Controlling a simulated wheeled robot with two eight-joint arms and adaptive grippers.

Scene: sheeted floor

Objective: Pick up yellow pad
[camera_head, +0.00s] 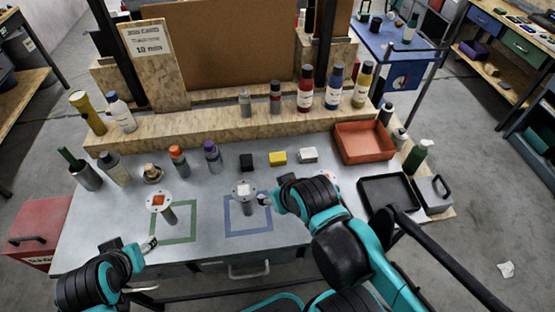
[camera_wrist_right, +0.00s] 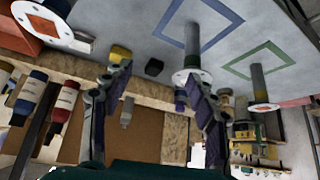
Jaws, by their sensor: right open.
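The yellow pad (camera_head: 278,158) lies flat on the grey table, between a black pad (camera_head: 246,162) and a white pad (camera_head: 308,154). In the right wrist view the yellow pad (camera_wrist_right: 120,53) shows by the tip of the left-hand finger, partly hidden by it. My right gripper (camera_head: 275,189) is open and empty, above the table on the near side of the yellow pad. Its two spread fingers (camera_wrist_right: 157,75) show in the wrist view, with the black pad (camera_wrist_right: 154,67) beyond the gap. My left gripper (camera_head: 150,264) is open and empty at the table's front left edge.
Bottles (camera_head: 212,157) stand left of the pads. A red tray (camera_head: 364,143) and black tray (camera_head: 388,193) lie to the right. A wooden ledge (camera_head: 220,128) runs behind.

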